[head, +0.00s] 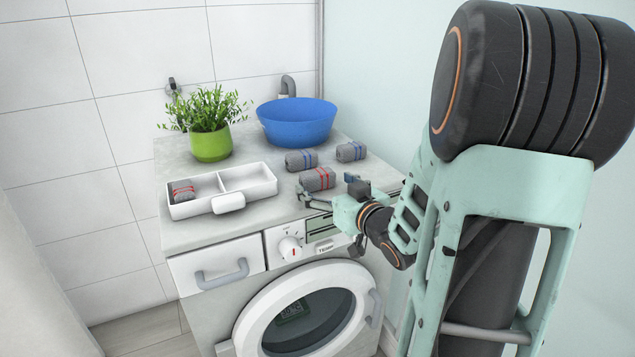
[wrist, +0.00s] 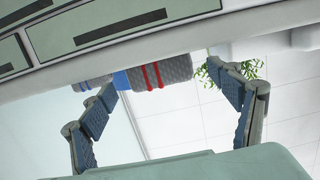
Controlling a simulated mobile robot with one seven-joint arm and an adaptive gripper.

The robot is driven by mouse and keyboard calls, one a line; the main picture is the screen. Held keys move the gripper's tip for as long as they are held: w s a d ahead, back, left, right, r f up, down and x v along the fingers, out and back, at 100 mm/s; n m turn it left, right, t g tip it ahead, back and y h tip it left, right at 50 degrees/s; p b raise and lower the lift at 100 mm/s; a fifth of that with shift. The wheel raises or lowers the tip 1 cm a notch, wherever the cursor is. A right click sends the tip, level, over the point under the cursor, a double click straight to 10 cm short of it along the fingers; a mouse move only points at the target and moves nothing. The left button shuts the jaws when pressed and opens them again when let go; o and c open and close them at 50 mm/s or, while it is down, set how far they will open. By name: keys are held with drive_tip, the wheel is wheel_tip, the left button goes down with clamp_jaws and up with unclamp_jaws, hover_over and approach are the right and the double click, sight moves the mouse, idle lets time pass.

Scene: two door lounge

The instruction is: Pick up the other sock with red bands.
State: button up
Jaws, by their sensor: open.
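A grey rolled sock with red bands (head: 317,179) lies on the washing machine top (head: 225,236), near its front edge. It also shows in the wrist view, where the sock (wrist: 162,74) appears between my spread fingers. My gripper (head: 332,194) is open and empty at the front edge, just short of that sock. In the wrist view my gripper (wrist: 162,82) has one finger on each side of the sock, apart from it. Another red-banded sock (head: 183,190) lies in the left compartment of the white tray (head: 181,211).
Two blue-banded grey socks (head: 300,160) (head: 351,151) lie close behind the red-banded one. A blue basin (head: 297,124) and a potted plant (head: 210,146) stand at the back. The tray's right compartment is empty.

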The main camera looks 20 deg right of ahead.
sight(322, 184)
drive_tip(key=w, duration=0.2)
drive_tip(key=w+f+b, duration=0.1)
drive_tip(key=shift+w+a+f, duration=0.1)
drive_tip(key=shift+w+f, duration=0.1)
drive_tip(key=shift+w, duration=0.55)
drive_tip(key=c, duration=1.2)
drive_tip(key=shift+r, duration=0.1)
